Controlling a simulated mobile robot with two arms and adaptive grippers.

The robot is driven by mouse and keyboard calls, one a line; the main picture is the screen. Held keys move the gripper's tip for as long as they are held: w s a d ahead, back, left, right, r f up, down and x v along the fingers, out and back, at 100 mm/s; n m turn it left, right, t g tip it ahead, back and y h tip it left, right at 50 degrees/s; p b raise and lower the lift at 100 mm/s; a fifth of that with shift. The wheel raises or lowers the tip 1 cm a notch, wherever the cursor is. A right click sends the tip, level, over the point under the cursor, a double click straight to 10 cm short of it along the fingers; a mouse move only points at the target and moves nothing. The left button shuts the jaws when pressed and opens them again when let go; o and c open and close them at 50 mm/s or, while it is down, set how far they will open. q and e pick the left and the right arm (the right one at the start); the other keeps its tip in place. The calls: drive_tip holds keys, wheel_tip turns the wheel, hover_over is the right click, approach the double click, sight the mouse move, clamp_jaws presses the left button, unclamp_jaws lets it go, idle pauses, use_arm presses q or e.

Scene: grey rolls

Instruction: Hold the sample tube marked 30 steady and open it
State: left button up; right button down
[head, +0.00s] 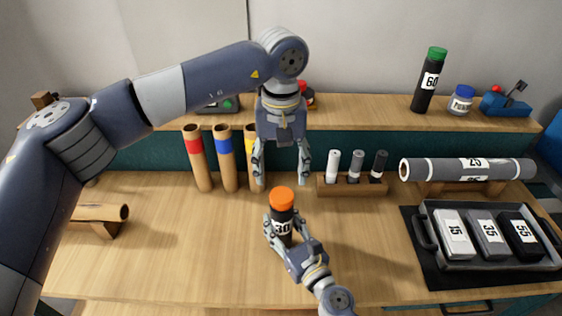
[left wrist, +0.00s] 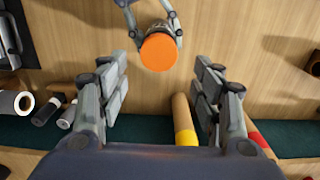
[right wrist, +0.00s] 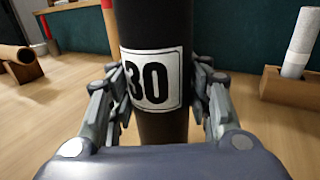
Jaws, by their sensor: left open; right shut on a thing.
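The sample tube marked 30 (head: 281,226) is black with a white label and an orange cap (head: 282,199). It stands upright over the middle of the table. My right gripper (head: 281,222) is shut on the tube's body, and the label 30 (right wrist: 151,80) faces the right wrist camera between the fingers. My left gripper (head: 281,180) is open and empty, pointing down above the tube. In the left wrist view the orange cap (left wrist: 159,52) shows ahead of the open fingers (left wrist: 164,85), apart from them. I cannot tell whether the tube's base touches the table.
Tubes with red (head: 197,158), blue (head: 226,158) and yellow bands stand behind on the left. A small rack (head: 351,188) with 3 cylinders and a grey roll (head: 467,169) lie to the right. A tray (head: 487,267) holds numbered boxes.

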sight(281, 194)
use_arm(q)
wheel_tip(281, 194, down, 7)
drive_tip(key=shift+r, duration=0.2)
